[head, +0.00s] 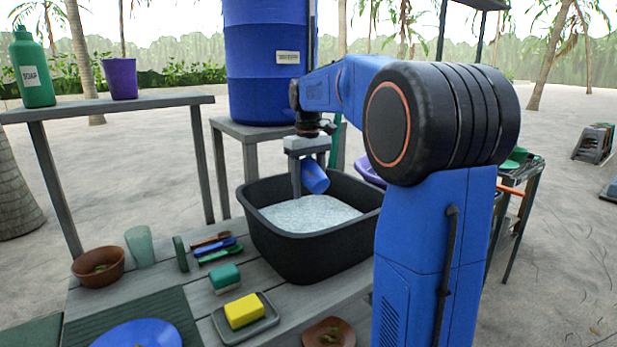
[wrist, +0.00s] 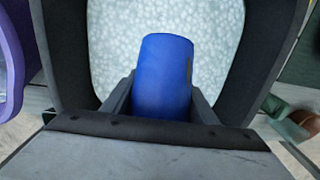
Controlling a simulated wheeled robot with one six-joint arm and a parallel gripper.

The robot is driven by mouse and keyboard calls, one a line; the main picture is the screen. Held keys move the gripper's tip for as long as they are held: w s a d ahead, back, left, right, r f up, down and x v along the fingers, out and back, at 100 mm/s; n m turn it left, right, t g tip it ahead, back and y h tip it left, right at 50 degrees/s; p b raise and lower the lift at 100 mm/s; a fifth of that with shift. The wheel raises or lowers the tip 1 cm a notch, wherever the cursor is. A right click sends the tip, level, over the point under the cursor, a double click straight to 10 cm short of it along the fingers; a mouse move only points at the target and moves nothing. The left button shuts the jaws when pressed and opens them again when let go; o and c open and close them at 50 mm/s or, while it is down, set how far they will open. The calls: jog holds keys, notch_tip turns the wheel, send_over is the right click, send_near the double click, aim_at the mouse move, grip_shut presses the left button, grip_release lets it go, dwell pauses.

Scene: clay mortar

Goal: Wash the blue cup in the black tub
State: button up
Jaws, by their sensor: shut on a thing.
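The blue cup (head: 314,177) is tilted and held by my gripper (head: 309,178) above the black tub (head: 312,250). The tub stands on the grey slatted table and holds pale, foamy-looking water (head: 310,213). In the wrist view the blue cup (wrist: 163,78) sits between my two gripper fingers (wrist: 160,105), with the foamy water (wrist: 115,45) and the tub's dark wall (wrist: 62,50) behind it. The cup appears apart from the water surface. My gripper is shut on the cup. The inside of the cup is hidden.
A yellow sponge (head: 244,310) on a grey dish, a green-and-white brush or sponge (head: 225,278), colored spoons (head: 218,250), a brown bowl (head: 98,267) and a blue plate (head: 137,335) lie left of the tub. A blue barrel (head: 265,75) stands behind. A shelf holds a green soap bottle (head: 32,75).

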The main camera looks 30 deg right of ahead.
jog(key=shift+f, duration=7.4)
jog(key=shift+s+a+f, duration=0.1)
jog(key=shift+f, duration=0.05)
jog(key=shift+w+a, duration=0.2)
jog(key=shift+a, duration=0.4)
jog(key=shift+s+d, duration=0.2)
jog(key=shift+d, duration=0.4)
jog(key=shift+s+d, duration=0.15)
jog(key=shift+d, duration=0.45)
jog(key=shift+w+a, duration=0.2)
jog(key=shift+a, duration=0.4)
jog(key=shift+w+a, duration=0.15)
jog(key=shift+a, duration=0.4)
jog(key=shift+d, duration=0.15)
